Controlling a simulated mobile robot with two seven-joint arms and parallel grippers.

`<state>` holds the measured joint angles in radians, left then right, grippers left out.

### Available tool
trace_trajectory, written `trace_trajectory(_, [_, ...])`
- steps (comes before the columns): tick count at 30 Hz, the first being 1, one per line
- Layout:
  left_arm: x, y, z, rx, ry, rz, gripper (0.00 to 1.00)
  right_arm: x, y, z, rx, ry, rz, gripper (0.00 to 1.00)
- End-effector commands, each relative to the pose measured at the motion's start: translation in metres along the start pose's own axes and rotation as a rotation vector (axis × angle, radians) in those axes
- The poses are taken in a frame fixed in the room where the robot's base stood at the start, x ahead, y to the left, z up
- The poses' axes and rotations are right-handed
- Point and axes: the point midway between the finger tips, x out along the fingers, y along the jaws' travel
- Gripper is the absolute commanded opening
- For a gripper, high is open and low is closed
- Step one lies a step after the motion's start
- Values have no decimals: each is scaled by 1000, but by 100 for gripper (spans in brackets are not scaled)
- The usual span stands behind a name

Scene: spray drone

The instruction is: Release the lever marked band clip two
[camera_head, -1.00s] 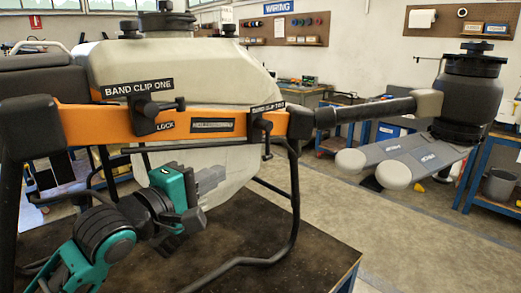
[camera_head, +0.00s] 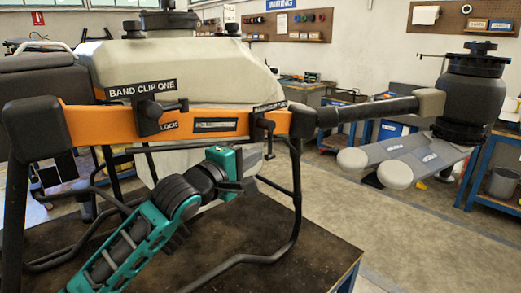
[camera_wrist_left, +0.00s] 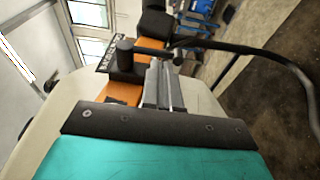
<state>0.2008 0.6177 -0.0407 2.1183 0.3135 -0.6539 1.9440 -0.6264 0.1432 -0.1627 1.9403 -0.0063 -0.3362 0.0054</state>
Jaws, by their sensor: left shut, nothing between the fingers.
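The lever marked band clip two (camera_head: 268,125) is a black clamp with a thin handle hanging down at the right end of the orange band (camera_head: 85,125). Its label (camera_head: 270,106) sits just above it. In the left wrist view the black lever (camera_wrist_left: 126,52) stands just beyond my fingertips. My left gripper (camera_head: 248,187) is below and slightly left of the lever, shut and empty. It also shows in the left wrist view (camera_wrist_left: 163,75), its grey fingers together and pointing at the lever. Whether they touch it I cannot tell. My right gripper is out of view.
The lever marked band clip one (camera_head: 148,115) is on the band's left part. A pale tank (camera_head: 185,65) stands behind the band. Black landing-gear tubes (camera_head: 297,205) rise from the dark table (camera_head: 300,268). A rotor arm (camera_head: 365,110) extends right.

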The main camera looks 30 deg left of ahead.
Motion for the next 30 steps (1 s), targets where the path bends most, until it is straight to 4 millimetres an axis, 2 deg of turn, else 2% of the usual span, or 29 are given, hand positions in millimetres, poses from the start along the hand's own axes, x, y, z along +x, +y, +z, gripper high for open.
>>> trace_trajectory(3, [17, 2, 0, 0, 0, 1, 0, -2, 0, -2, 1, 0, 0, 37])
trace_trajectory(9, [31, 1, 0, 0, 0, 1, 0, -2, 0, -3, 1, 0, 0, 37])
trace_trajectory(22, [33, -1, 0, -1, 0, 2, 0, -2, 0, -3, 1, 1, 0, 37])
trace_trajectory(30, [35, -4, 1, -13, 0, 49, 0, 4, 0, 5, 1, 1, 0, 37])
